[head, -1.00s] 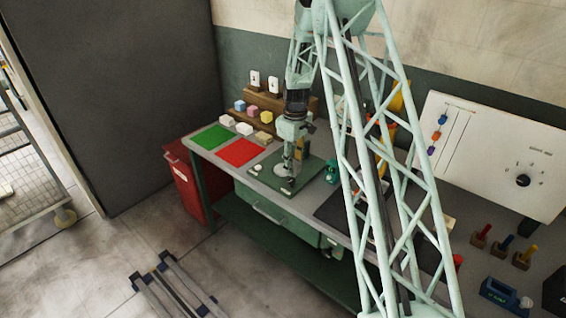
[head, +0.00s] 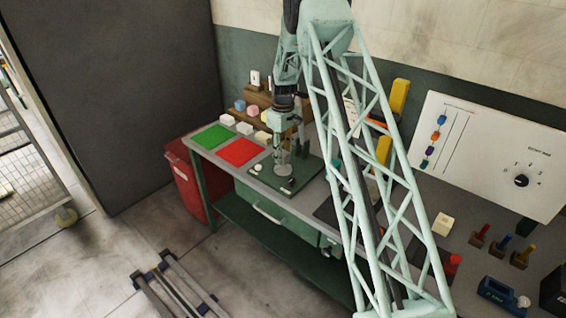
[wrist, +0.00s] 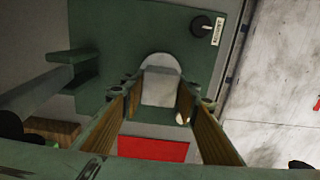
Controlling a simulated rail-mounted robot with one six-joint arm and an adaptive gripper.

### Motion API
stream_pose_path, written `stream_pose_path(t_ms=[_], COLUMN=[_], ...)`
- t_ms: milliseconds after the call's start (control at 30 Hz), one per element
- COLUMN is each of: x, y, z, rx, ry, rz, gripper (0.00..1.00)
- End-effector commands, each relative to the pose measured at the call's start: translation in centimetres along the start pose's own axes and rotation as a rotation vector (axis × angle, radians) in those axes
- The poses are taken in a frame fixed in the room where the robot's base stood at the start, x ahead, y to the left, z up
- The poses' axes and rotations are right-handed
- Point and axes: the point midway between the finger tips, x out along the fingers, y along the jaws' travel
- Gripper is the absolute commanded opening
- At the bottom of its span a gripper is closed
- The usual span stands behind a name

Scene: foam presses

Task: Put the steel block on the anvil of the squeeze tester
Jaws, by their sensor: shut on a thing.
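My gripper (wrist: 155,100) is shut on the grey steel block (wrist: 158,88), which shows between its two tan-lined fingers in the wrist view. The pale round anvil (wrist: 160,59) of the squeeze tester lies behind the block in that view, and the block covers part of it. I cannot tell whether they touch. The tester's green base plate (wrist: 125,28) carries a black knob (wrist: 203,26) with a white label. In the head view my gripper (head: 283,160) points down over the green base plate (head: 308,172); the block is not clear there.
A red mat (head: 243,152) and a green mat (head: 212,138) lie left of the tester. White blocks (head: 228,120) stand behind them. A green bracket-like part (wrist: 72,65) stands left of my fingers. My lattice arm hides part of the bench.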

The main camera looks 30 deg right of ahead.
Motion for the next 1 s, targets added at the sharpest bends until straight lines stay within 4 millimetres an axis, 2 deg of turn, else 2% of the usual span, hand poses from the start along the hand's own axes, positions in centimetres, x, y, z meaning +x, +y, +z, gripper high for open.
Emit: stream_pose_path(t_ms=[300, 700, 1000], x=[0.1, 2.9, 3.4], y=[0.0, 0.0, 0.0], z=[0.0, 0.0, 0.0], rx=[0.0, 0.0, 0.0], ry=[0.001, 0.0, 0.001], rz=[0.001, 0.0, 0.001], gripper=[0.02, 0.02, 0.02])
